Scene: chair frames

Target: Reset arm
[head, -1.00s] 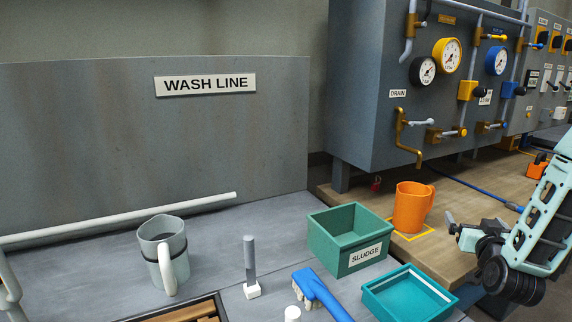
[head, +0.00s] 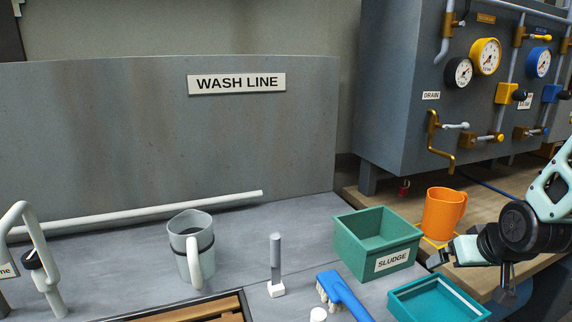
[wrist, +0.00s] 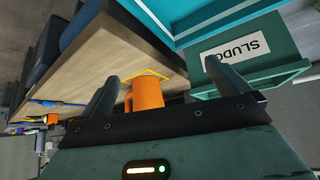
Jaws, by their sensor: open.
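My gripper (head: 440,260) is at the right of the head view, beside the orange mug and the green SLUDGE bin. In the wrist view my gripper (wrist: 168,88) has its two dark fingers spread wide with nothing between them. The orange mug (head: 441,213) stands upright on the wooden bench in a yellow outlined square. It also shows beyond the fingers in the wrist view (wrist: 147,95), apart from them.
A grey mug (head: 190,228), an upright grey post (head: 275,257) and a blue brush (head: 345,297) are on the grey counter.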

